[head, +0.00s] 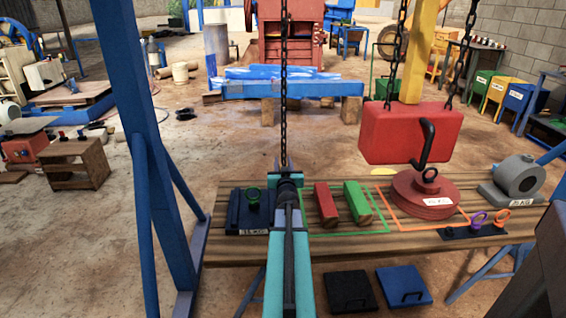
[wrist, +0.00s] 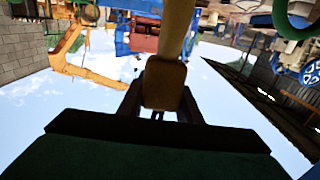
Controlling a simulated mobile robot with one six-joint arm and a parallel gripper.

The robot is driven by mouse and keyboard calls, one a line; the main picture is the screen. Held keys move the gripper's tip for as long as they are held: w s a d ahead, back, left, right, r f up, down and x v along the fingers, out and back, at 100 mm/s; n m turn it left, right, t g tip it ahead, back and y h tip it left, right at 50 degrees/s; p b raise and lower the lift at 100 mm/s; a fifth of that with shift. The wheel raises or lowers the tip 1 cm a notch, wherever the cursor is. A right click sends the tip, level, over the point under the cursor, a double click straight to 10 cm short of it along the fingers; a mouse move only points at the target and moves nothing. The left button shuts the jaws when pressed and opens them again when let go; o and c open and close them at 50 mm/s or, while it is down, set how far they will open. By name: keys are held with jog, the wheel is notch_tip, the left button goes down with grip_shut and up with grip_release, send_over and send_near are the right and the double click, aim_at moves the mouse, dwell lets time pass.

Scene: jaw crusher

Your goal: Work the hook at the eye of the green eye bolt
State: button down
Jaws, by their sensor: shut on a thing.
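The green eye bolt (head: 253,194) stands on a dark blue block with a white weight label, at the left of the bench. Part of a green ring (wrist: 284,28) shows at the top right of the upside-down wrist view. My gripper (head: 287,177) is just right of the eye bolt in the head view, apart from it in the picture. It is shut on an ochre handle-like piece (wrist: 165,84) with a rod running away from the fingers. The rod's far end is out of view. A black hook (head: 428,145) hangs at the red block, by the red weight's eye.
The red block (head: 408,132) hangs on chains above the round red weight (head: 425,199). Red (head: 325,204) and green (head: 358,203) bars lie right of my gripper. A chain (head: 284,90) hangs above my gripper. A blue post (head: 150,140) stands left.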

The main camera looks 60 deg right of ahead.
jog(key=shift+r+p+v, duration=0.25)
jog(key=shift+v, duration=0.95)
jog(key=shift+r+p+v, duration=0.2)
jog(key=shift+p+v, duration=0.1)
jog(key=shift+v, duration=0.9)
jog(key=shift+r+p+v, duration=0.25)
jog(key=shift+v, duration=0.95)
jog(key=shift+p, duration=0.4)
jog(key=shift+s+a+r+p, duration=0.1)
jog(key=shift+s+a+p, duration=0.15)
jog(key=shift+p, duration=1.05)
jog(key=shift+p+v, duration=0.85)
jog(key=shift+p, duration=1.65)
jog(key=shift+w+a, duration=0.15)
